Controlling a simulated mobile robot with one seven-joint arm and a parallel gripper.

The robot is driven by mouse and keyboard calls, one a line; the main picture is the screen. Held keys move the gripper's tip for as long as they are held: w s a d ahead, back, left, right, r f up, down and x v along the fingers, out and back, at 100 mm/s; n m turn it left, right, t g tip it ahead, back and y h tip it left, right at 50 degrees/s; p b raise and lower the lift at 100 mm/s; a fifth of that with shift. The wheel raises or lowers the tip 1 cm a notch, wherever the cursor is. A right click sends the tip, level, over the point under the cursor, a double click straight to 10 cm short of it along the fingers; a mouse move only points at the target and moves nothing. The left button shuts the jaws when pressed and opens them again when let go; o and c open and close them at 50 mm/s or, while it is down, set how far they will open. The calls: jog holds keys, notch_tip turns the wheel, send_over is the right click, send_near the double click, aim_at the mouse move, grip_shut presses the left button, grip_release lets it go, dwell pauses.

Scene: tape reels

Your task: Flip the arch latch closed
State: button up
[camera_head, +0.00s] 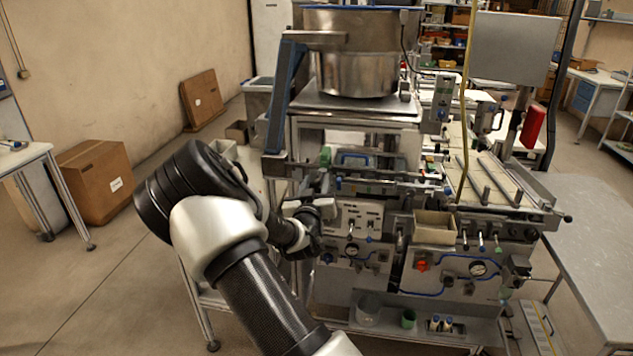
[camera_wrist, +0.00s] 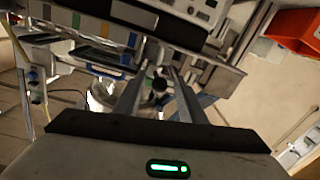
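The machine (camera_head: 375,185) has many small fittings, and I cannot tell for certain which one is the arch latch. A blue arched piece (camera_head: 354,156) shows behind the machine's front rail in the head view. My gripper (camera_head: 322,210) is at the left front of the machine, below that rail. In the wrist view my gripper (camera_wrist: 156,76) has its two fingers apart. A small dark round knob (camera_wrist: 160,85) appears between the fingers. I cannot tell whether either finger touches it, and nothing is clearly held.
A steel bowl (camera_head: 360,52) stands on top of the machine. A red container (camera_wrist: 292,30) shows at upper right in the wrist view.

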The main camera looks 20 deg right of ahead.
jog(key=shift+w+d, duration=0.1)
grip_shut()
jog(key=shift+s+d+f+n+t+y+b, duration=0.25)
jog(key=shift+n+y+b, duration=0.2)
jog(key=shift+b, duration=0.7)
jog(key=shift+d+r+n+t+y+b, duration=0.2)
jog(key=shift+n+t+y+b, duration=0.2)
jog(key=shift+y+b, duration=0.3)
jog(key=shift+a, duration=0.1)
grip_release()
